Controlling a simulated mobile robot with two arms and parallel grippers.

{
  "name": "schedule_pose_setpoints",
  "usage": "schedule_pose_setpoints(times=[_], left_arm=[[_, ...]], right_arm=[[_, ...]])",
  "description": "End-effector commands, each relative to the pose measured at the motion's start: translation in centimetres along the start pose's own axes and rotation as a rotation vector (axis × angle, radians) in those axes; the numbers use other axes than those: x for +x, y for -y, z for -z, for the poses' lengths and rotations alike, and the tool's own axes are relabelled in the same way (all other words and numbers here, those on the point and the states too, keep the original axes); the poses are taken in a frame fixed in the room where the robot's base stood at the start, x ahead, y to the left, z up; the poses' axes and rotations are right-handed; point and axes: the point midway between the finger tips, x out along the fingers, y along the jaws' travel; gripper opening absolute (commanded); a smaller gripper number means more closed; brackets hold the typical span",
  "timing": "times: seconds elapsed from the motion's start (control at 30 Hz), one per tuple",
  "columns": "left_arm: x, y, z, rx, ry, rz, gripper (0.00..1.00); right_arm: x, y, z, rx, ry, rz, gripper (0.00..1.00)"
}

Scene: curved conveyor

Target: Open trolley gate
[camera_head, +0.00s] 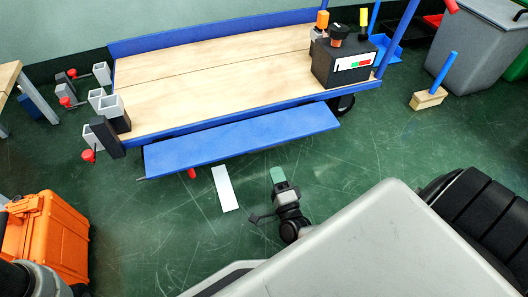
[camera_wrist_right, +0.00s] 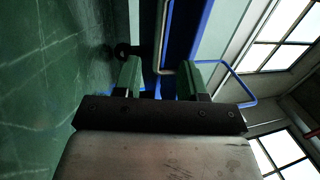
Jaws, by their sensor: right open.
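The trolley (camera_head: 200,75) has a wooden deck and blue edges. Its gate, a long blue panel (camera_head: 240,140), runs along the near side and appears tilted outward from the deck. My right gripper (camera_head: 278,174) is below and in front of the gate, apart from it in the head view. In the right wrist view the green fingers of my right gripper (camera_wrist_right: 165,78) are spread. A grey bent bar (camera_wrist_right: 163,45) shows between or beyond them; I cannot tell if they touch it. Blue parts show behind. My left gripper is out of view.
A dark box with buttons (camera_head: 341,62) stands on the deck's right end. An orange case (camera_head: 48,238) is at lower left. A white strip (camera_head: 225,188) lies near the gate.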

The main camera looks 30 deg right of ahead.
Motion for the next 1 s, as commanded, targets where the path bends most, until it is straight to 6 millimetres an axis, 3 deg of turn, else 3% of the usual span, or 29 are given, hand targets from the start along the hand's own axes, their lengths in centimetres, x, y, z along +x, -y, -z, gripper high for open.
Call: schedule_pose_setpoints(times=[0.5, 0.7, 0.97, 1.0], left_arm=[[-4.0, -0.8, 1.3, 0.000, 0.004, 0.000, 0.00], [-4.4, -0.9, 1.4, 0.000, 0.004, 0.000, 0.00], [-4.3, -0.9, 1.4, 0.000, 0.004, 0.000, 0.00], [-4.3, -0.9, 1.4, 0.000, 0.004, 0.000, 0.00]], right_arm=[[8.7, -0.2, 0.0, -0.004, 0.001, 0.003, 0.41], [10.1, 0.0, 0.0, -0.005, 0.001, 0.001, 0.41], [10.2, 0.1, 0.0, -0.005, 0.002, -0.001, 0.41], [10.2, 0.1, 0.0, -0.005, 0.002, 0.000, 0.37]])
